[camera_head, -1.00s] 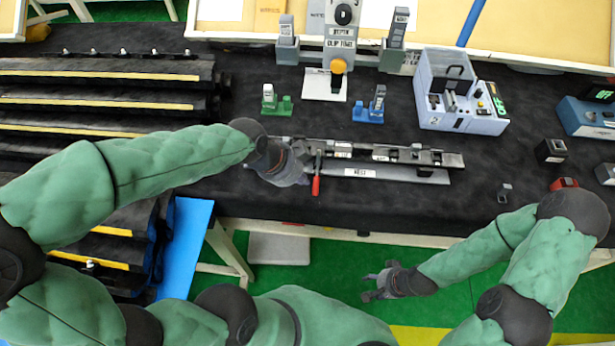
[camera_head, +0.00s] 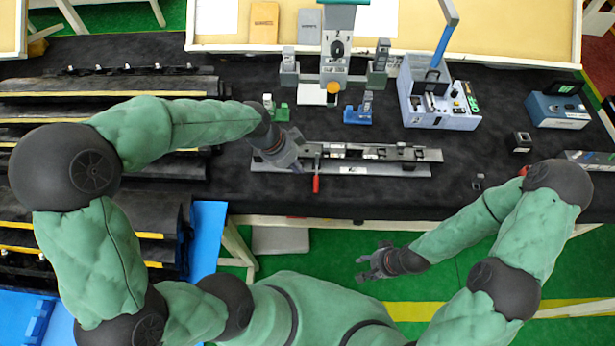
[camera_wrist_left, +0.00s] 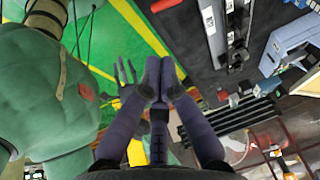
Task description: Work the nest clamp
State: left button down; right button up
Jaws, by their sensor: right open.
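The nest (camera_head: 400,170) is a long grey fixture with a rail, lying along the front of the black table. Its clamp has a red handle (camera_head: 316,184) near the nest's left part, pointing toward the front edge. A red handle also shows at the top of the left wrist view (camera_wrist_left: 165,5). My left gripper (camera_head: 297,165) is over the nest's left end, just left of the red handle and apart from it. In the left wrist view its fingertips (camera_wrist_left: 160,88) are together with nothing seen between them. My right gripper (camera_head: 366,266) is open and empty, in front of the table.
Behind the nest stand a green clip holder (camera_head: 279,112), a blue one (camera_head: 358,115) and a grey clip station (camera_head: 336,70). A pale blue-grey box (camera_head: 440,115) is at right. Black racks with yellow strips (camera_head: 90,122) fill the left.

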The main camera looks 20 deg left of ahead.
pick_arm(q)
send_near(315, 189)
jog(key=x, duration=0.5)
jog(key=shift+w+d+r, duration=0.1)
jog(key=shift+w+d, duration=0.05)
jog(key=shift+d, duration=0.15)
jog(key=shift+w+d+f, duration=0.1)
jog(key=shift+w+f, duration=0.25)
jog(key=shift+f, duration=0.4)
jog(key=shift+b, duration=0.35)
jog(key=shift+f+b, duration=0.7)
jog(key=shift+b, duration=0.2)
jog(key=shift+f, duration=0.1)
jog(key=shift+s, duration=0.15)
